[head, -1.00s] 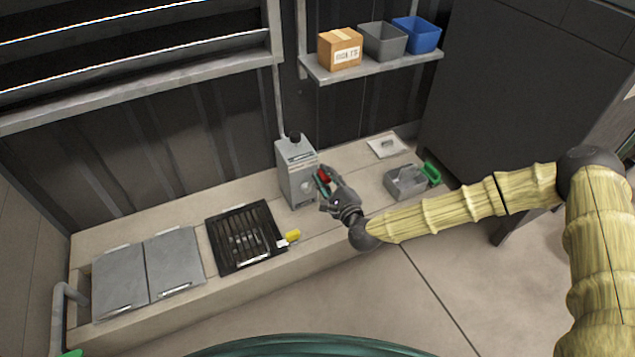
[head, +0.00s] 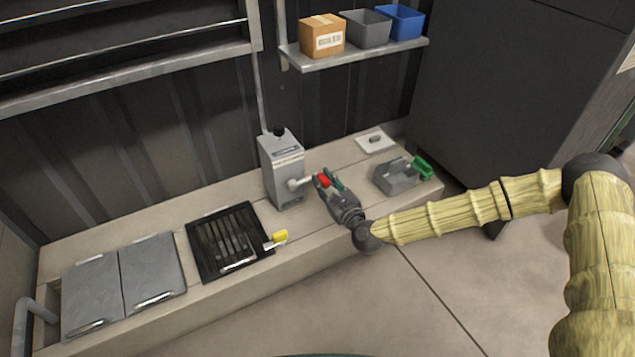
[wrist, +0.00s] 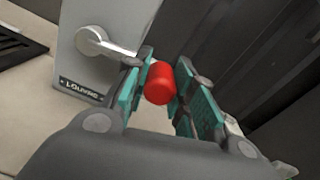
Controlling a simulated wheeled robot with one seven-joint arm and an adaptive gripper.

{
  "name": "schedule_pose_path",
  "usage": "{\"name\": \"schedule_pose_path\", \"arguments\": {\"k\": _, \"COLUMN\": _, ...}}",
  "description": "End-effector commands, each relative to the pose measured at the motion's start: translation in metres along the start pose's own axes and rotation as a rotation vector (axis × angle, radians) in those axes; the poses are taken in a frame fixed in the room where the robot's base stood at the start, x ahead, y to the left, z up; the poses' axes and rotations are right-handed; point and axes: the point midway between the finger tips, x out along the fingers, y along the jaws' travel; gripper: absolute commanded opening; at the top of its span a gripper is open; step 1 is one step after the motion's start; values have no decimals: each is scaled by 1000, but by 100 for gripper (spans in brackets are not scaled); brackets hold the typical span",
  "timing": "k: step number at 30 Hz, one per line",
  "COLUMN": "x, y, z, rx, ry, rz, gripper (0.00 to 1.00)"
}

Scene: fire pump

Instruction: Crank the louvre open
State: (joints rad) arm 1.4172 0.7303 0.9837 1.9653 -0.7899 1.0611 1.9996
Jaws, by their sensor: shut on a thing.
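The grey crank box (head: 281,172) stands on the bench; its label in the wrist view (wrist: 82,89) reads "LOUVRE". Its metal crank arm (head: 301,182) points right, toward my gripper, and also shows in the wrist view (wrist: 112,50). The red crank knob (head: 323,180) is at the arm's outer end. My gripper (wrist: 159,84) is shut on the red knob, with a teal pad on either side of it; in the head view my gripper (head: 329,184) is just right of the box. The dark louvre (head: 110,45) is at the upper left, partly cut off.
On the bench are a black grate (head: 229,243) with a yellow-handled item (head: 278,238), grey lids (head: 125,285), a grey box with a green handle (head: 398,177) and a small plate (head: 375,142). A shelf (head: 357,58) holds a carton and two bins. A dark cabinet stands right.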

Motion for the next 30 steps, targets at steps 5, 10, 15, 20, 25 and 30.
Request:
{"name": "schedule_pose_path", "arguments": {"k": 5, "x": -1, "y": 0, "z": -10, "rx": -2, "ry": 3, "rz": -2, "gripper": 0}}
{"name": "schedule_pose_path", "arguments": {"k": 10, "x": -1, "y": 0, "z": -13, "rx": -2, "ry": 3, "rz": -3, "gripper": 0}}
{"name": "schedule_pose_path", "arguments": {"k": 15, "x": -1, "y": 0, "z": -14, "rx": -2, "ry": 3, "rz": -3, "gripper": 0}}
{"name": "schedule_pose_path", "arguments": {"k": 20, "x": -1, "y": 0, "z": -14, "rx": -2, "ry": 4, "rz": -3, "gripper": 0}}
{"name": "schedule_pose_path", "arguments": {"k": 25, "x": -1, "y": 0, "z": -14, "rx": -2, "ry": 4, "rz": -3, "gripper": 0}}
{"name": "schedule_pose_path", "arguments": {"k": 30, "x": -1, "y": 1, "z": -13, "rx": -2, "ry": 3, "rz": -2, "gripper": 48}}
